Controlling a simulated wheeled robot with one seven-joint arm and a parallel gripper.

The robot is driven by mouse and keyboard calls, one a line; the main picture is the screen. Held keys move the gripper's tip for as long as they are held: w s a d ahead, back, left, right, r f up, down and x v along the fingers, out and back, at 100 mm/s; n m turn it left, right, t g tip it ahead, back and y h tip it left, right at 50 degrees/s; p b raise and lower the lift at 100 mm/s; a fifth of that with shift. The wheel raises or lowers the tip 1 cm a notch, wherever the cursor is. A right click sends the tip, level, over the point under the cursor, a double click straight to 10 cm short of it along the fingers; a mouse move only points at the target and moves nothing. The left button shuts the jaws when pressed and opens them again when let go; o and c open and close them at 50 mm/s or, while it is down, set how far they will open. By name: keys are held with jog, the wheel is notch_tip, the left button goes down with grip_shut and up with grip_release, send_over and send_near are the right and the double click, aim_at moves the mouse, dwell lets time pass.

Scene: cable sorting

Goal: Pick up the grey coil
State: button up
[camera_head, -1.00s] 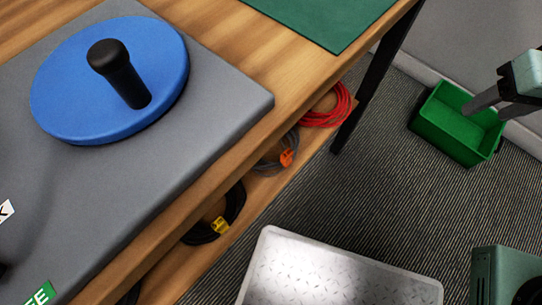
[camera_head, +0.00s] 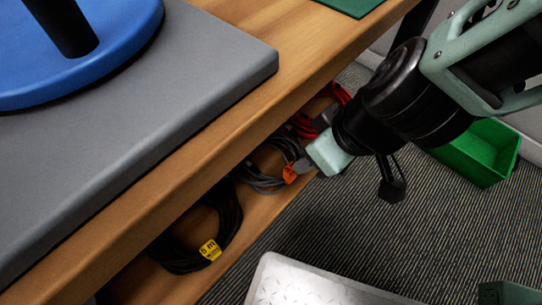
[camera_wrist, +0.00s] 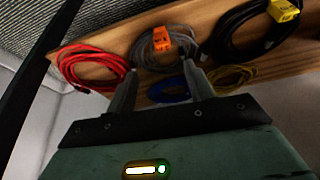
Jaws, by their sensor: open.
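The grey coil (camera_head: 262,180) lies on the wooden shelf under the table, with an orange tag (camera_head: 290,173) on it. In the wrist view the grey coil (camera_wrist: 150,52) shows beyond my fingertips, with its orange tag near the middle. My gripper (camera_wrist: 161,64) is open and empty, its two fingers pointing toward the shelf and the coil. In the head view my gripper (camera_head: 304,166) is at the shelf's front edge, just right of the orange tag. My wrist hides part of the shelf there. Contact between fingers and coil cannot be told.
A red coil (camera_wrist: 85,58) and a black coil (camera_head: 226,225) with a yellow tag lie either side of the grey one. Blue (camera_wrist: 172,90) and yellow (camera_wrist: 232,77) coils lie close by. The tabletop (camera_head: 225,115) overhangs the shelf. A green bin (camera_head: 480,158) stands right.

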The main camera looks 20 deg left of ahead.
aim_at(291, 168)
jog(key=b+x, duration=0.8)
jog(key=x, duration=0.4)
jog(key=shift+s+f, duration=0.15)
jog(key=c, duration=1.1)
